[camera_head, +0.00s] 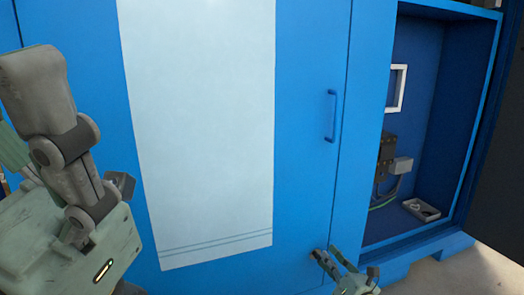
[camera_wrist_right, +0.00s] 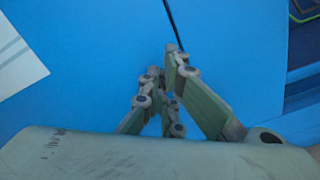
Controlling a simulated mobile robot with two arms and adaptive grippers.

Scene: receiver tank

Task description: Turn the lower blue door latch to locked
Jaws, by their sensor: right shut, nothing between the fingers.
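The blue door (camera_head: 305,60) stands closed, with a blue bar handle (camera_head: 331,116) on its right side. I cannot make out the lower latch; it may be hidden behind my right gripper. My right gripper (camera_head: 322,256) is low in front of the door, near its right edge. In the right wrist view its fingers (camera_wrist_right: 166,70) are together, with nothing seen between them. Their tips are in front of the blue panel, at the lower end of a dark seam (camera_wrist_right: 173,25). I cannot tell whether they touch it. My left gripper does not show.
A large white panel (camera_head: 200,120) covers part of the blue front. Right of the door, an open blue compartment (camera_head: 425,90) holds a white frame (camera_head: 402,88), dark grey equipment (camera_head: 386,160) and a small tray (camera_head: 432,216). A dark open door (camera_head: 500,190) stands at the right edge.

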